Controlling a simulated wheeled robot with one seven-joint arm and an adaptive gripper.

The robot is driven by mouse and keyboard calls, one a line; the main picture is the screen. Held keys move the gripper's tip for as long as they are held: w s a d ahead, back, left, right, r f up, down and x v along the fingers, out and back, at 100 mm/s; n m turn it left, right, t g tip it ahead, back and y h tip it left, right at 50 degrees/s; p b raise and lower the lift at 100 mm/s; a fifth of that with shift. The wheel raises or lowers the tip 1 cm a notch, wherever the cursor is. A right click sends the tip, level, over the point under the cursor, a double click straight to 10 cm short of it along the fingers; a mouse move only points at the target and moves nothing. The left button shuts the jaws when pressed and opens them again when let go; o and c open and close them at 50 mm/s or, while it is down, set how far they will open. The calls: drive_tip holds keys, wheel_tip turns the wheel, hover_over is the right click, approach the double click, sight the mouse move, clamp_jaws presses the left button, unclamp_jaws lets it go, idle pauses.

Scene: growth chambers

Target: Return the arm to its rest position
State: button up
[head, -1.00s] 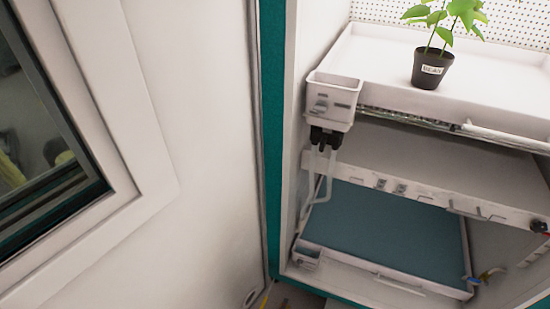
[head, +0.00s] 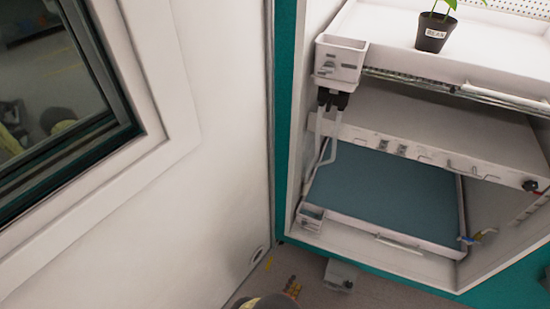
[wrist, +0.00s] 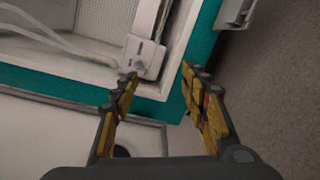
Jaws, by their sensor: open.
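My gripper (wrist: 158,76) is open and empty in the wrist view, its two yellow-padded fingers spread apart. Between and beyond the fingertips are the teal frame and white interior of the growth chamber, with nothing held. In the head view a bit of my arm and a yellow finger pad (head: 292,288) show at the bottom edge, low in front of the chamber (head: 286,130). The rest of my arm is out of the head view.
The open white door (head: 225,130) with a window stands at left. A potted plant (head: 432,34) stands on the upper tray (head: 392,48). A white box (head: 341,58) hangs at its corner. A grey box (head: 341,275) sits low by the chamber's front. Grey floor (wrist: 275,80) is clear at right.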

drive_tip(key=s+d+r+g+h, duration=0.5)
drive_tip(key=s+d+g, duration=0.1)
drive_tip(key=a+r+m+g+y+p, duration=0.1)
drive_tip(key=a+r+m+g+y, duration=0.2)
drive_tip(key=r, duration=1.1)
drive_tip(key=a+r+m+g+y+p, duration=0.15)
drive_tip(key=r+g, duration=0.35)
drive_tip(key=r, duration=0.8)
drive_tip(key=a+r+m+g+y+p, duration=0.1)
drive_tip(key=a+r+m+g+y, duration=0.25)
drive_tip(key=r, duration=1.05)
drive_tip(key=s+d+r+m+t+y+p, duration=0.1)
drive_tip(key=d+r, duration=0.3)
drive_tip(key=r, duration=0.8)
drive_tip(key=s+d+r+m+t+y+p, duration=0.1)
drive_tip(key=s+d+r+m+t+y, duration=0.1)
drive_tip(key=r, duration=1)
drive_tip(key=s+d+r+m+t+y+p, duration=0.1)
drive_tip(key=d+r+m+t, duration=0.4)
drive_tip(key=r, duration=0.7)
drive_tip(key=shift+s+d+r+y+p, duration=0.15)
drive_tip(key=shift+s+d+y+p, duration=0.15)
drive_tip(key=shift+s+d+y, duration=0.55)
